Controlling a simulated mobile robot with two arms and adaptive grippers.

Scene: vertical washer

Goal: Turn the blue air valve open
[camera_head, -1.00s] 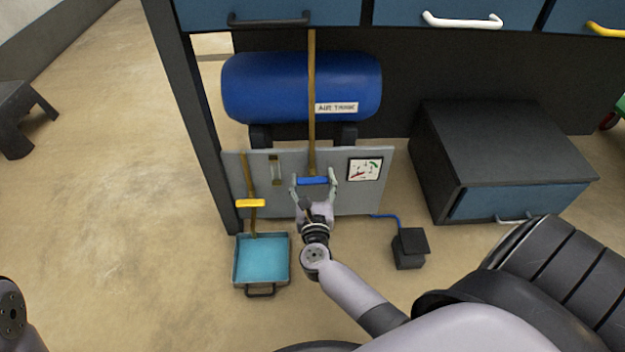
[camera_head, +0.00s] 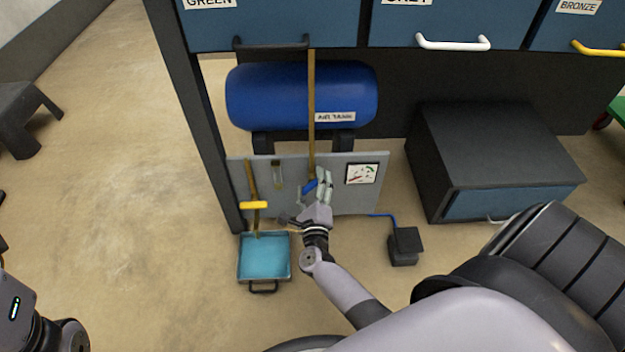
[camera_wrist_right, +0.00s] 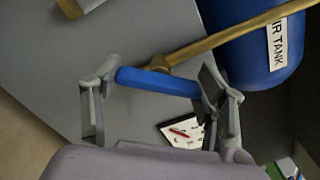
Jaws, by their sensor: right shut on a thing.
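The blue air valve handle (camera_head: 310,187) sits at the lower end of the brass pipe (camera_head: 312,120) on the grey panel (camera_head: 345,200). In the head view it is tilted and partly hidden by my right gripper (camera_head: 312,190). In the right wrist view the blue handle (camera_wrist_right: 158,82) spans between the two fingers of my right gripper (camera_wrist_right: 155,92), which hold it at its ends. My left arm (camera_head: 35,325) shows only at the lower left edge; its fingers are out of view.
The blue air tank (camera_head: 270,95) lies above the panel. A yellow valve handle (camera_head: 253,205) is left of the blue one, above a blue tray (camera_head: 264,258). A gauge (camera_head: 361,174) is at right. A small black box (camera_head: 404,245) stands on the floor.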

